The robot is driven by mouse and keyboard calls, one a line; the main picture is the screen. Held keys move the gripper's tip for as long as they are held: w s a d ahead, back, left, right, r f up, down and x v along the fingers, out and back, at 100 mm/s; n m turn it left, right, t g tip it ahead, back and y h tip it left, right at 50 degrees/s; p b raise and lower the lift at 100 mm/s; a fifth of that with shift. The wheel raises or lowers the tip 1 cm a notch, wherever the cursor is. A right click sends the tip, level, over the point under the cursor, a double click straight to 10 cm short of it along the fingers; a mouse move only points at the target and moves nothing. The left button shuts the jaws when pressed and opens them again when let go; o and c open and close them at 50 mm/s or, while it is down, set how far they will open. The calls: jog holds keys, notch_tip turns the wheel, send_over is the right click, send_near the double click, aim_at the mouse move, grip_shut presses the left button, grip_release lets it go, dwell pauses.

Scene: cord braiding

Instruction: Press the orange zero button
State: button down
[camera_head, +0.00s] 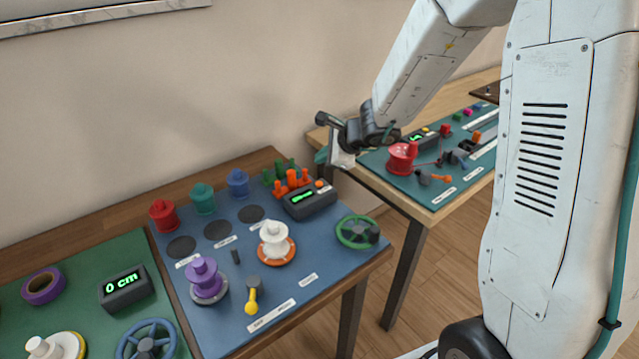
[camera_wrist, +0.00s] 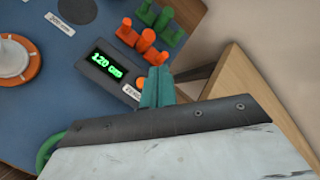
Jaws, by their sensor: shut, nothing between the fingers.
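The orange zero button (camera_head: 320,184) sits on top of a black counter box (camera_head: 309,203) at the back right of the blue mat. In the wrist view the button (camera_wrist: 142,83) shows next to the green display, which reads 120 cm, and a white label. My gripper (camera_wrist: 157,88) has its teal fingers shut and empty, just to the right of the button in that view and covering part of its edge. In the head view my gripper (camera_head: 321,156) is above and behind the box. I cannot tell whether the fingertips touch anything.
Orange pegs (camera_head: 292,182) and green pegs (camera_head: 279,170) stand right behind the box. A green handwheel (camera_head: 357,232) and a white spool on an orange base (camera_head: 275,244) are nearby. A second table (camera_head: 440,203) stands to the right, across a gap.

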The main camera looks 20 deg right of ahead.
send_over(323, 187)
jog(key=shift+f, duration=2.55)
jog(key=shift+f, duration=0.1)
jog(key=shift+f, duration=0.3)
jog(key=shift+f, duration=0.35)
dwell(0.5)
jog(key=shift+r, duration=0.8)
jog(key=shift+r, duration=2.5)
